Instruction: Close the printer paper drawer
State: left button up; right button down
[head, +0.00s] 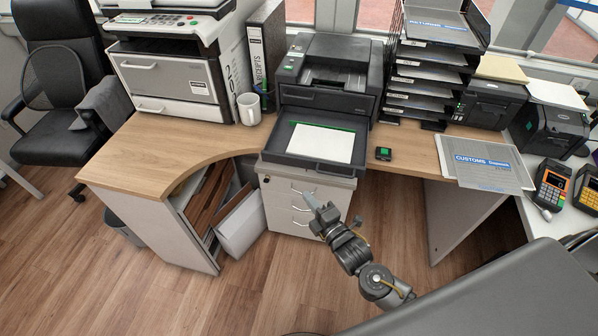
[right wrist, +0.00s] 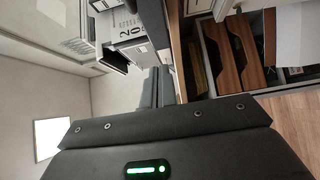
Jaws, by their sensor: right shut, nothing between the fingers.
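The black printer (head: 331,75) stands on the wooden counter. Its paper drawer (head: 322,169) is pulled out toward me, with white paper (head: 320,143) lying in it. The drawer's front reaches the counter's front edge, above the white drawer cabinet. My right gripper (head: 312,200) is shut and empty. In the head view it shows just below the drawer front, over the cabinet's handles, and does not appear to touch the drawer. The right wrist view shows neither printer nor drawer clearly. My left gripper is not in view.
A letter-tray rack (head: 428,80) stands to the right. Floor in front of the cabinet is open.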

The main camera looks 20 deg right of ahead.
send_near(292, 163)
jog(key=w+a, duration=0.2)
jog(key=a, duration=0.1)
jog(key=w, duration=0.1)
jog(key=w+d+p, duration=0.1)
jog(key=w, duration=0.1)
jog(key=shift+w+d, duration=0.3)
jog(key=shift+w, duration=0.05)
